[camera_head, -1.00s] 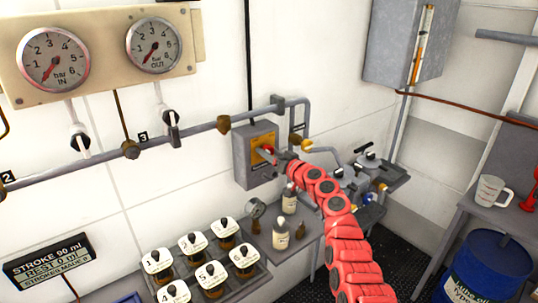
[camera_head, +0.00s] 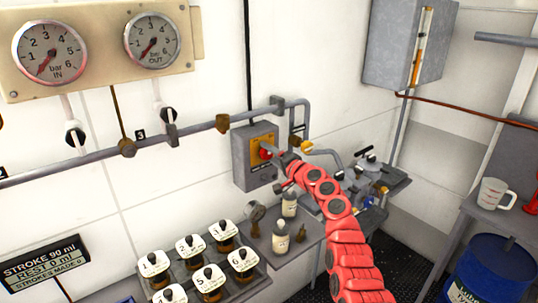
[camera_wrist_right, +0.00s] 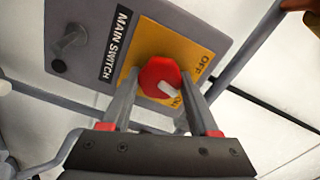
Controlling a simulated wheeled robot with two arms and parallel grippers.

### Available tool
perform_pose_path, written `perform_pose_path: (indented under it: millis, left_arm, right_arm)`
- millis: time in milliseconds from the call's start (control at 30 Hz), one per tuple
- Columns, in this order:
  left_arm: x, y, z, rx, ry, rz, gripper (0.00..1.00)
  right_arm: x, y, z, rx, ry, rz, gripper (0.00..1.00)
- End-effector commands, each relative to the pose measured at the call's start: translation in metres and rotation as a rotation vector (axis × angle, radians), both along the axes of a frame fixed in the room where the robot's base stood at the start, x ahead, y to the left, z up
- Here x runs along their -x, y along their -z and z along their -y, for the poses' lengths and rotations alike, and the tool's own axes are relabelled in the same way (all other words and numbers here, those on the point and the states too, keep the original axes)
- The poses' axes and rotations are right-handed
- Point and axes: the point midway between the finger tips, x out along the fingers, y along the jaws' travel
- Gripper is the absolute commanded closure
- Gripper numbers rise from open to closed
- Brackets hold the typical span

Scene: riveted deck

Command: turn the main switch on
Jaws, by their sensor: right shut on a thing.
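The main switch is a red round knob (camera_wrist_right: 157,75) with a white pointer, on a yellow plate (camera_wrist_right: 192,48) lettered OFF and ON. In the right wrist view the pointer aims at the lower right, towards the ON lettering. The plate is on a grey box (camera_head: 243,160) on the wall, which carries the label MAIN SWITCH (camera_wrist_right: 117,42). My right gripper (camera_wrist_right: 160,86) is shut on the red knob, one finger on each side. In the head view the knob (camera_head: 265,153) is partly hidden by the gripper. My left gripper is not in view.
A grey pipe (camera_head: 190,130) runs along the wall above the box. Below are a shelf with bottles (camera_head: 281,236) and a rack of numbered jars (camera_head: 208,280). A grey cabinet (camera_head: 395,45) hangs at the upper right. A blue drum (camera_head: 490,270) stands lower right.

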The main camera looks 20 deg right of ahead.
Motion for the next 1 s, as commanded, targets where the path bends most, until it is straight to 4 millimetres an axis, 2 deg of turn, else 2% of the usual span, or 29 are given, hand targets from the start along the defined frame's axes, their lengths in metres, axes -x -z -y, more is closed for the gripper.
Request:
perform_pose_path:
  millis: [500,1000]
  left_arm:
    - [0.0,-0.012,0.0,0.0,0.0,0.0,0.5]
    - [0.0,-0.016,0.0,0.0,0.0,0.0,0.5]
  right_arm:
    - [0.0,0.003,-0.001,-0.393,-0.002,-0.148,0.94]
    - [0.0,0.004,0.0,-0.526,-0.001,-0.194,0.94]
